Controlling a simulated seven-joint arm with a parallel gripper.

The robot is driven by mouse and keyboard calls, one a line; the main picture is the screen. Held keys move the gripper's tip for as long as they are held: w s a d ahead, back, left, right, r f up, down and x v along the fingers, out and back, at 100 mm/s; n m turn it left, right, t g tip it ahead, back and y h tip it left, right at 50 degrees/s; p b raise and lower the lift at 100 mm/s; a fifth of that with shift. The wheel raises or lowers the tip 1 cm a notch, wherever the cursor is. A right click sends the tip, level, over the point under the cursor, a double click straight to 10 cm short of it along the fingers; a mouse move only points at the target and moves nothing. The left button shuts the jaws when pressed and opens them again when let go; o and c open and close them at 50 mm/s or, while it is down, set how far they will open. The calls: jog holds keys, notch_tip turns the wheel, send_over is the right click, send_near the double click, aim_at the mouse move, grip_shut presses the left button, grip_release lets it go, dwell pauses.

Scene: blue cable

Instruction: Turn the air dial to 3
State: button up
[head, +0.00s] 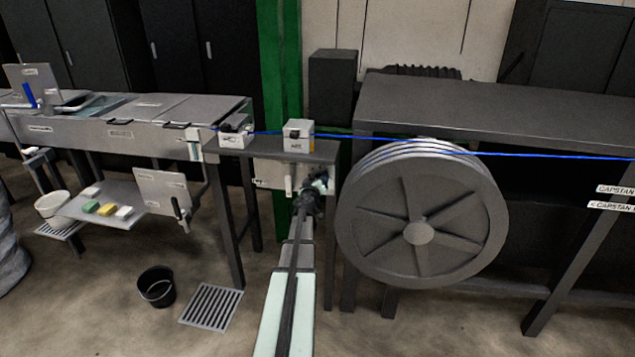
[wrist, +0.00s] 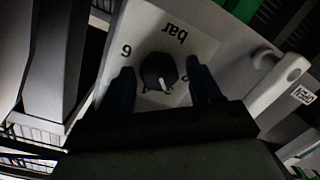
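The air dial (wrist: 158,71) is a round black knob on a pale plate in the wrist view. The plate's print is upside down there: "bar" above the knob, a "6" to its left, and a numeral on its right partly hidden by a finger. The dial's white mark points down in the picture, slightly right, away from "bar"; no numeral shows at that side. My gripper (wrist: 161,67) is open, one dark finger on each side of the knob with visible gaps. In the head view my gripper (head: 317,187) is at the panel under the small table and hides the dial.
A pale lever (wrist: 283,84) with an "OPEN" label (wrist: 302,95) is right of the dial in the wrist view. In the head view, the large grey capstan wheel (head: 419,232) stands close right of my arm. The blue cable (head: 555,155) runs above.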

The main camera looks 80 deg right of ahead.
dwell(0.3)
jog(key=a, duration=0.4)
jog(key=a+r, duration=0.1)
jog(key=a, duration=0.8)
jog(key=shift+a+r, duration=0.25)
jog(key=shift+a, duration=0.1)
